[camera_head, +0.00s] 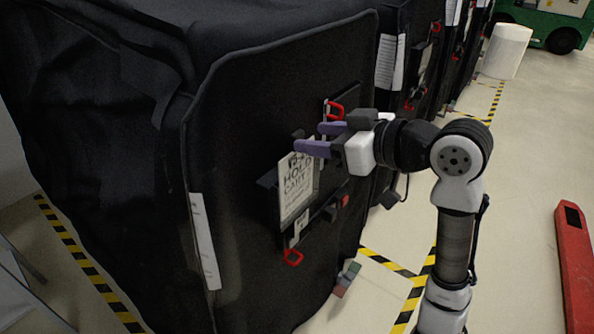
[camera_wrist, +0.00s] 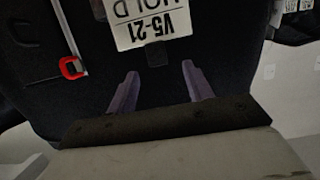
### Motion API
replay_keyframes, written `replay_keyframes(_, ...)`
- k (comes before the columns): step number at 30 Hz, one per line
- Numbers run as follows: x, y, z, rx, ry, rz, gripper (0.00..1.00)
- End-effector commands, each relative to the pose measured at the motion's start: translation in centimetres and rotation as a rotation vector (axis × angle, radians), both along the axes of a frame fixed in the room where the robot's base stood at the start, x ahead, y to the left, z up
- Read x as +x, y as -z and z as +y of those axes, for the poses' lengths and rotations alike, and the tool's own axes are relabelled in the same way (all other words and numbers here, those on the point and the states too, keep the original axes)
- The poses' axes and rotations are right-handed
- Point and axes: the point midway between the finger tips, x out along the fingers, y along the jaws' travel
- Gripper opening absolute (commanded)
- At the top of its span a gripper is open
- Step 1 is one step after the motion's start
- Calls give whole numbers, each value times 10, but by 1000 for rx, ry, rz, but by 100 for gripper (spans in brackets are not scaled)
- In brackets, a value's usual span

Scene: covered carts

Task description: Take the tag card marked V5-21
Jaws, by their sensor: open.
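The white tag card (camera_head: 297,186) hangs on the black side of the nearest covered cart, with large dark lettering. Its top line is hard to read in the head view. In the wrist view the card (camera_wrist: 150,22) appears upside down, reads V5-21 and HOLD, and is cut off by the picture's top edge. A small dark clip (camera_wrist: 157,53) sits at its edge. My gripper (camera_head: 309,138) is open, its purple fingers just above the card's top in the head view. In the wrist view the gap between the fingers (camera_wrist: 160,70) is empty and apart from the card.
The covered cart (camera_head: 235,130) fills the left. More covered carts (camera_head: 425,40) stand behind. A red object (camera_head: 575,270) lies at right; the floor (camera_head: 525,190) between is clear.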

Motion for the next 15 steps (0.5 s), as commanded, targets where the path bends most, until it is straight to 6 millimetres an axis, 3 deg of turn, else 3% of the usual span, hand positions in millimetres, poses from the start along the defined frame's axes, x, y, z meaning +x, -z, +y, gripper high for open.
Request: replay_keyframes(15,32,18,40,1,0,0,51)
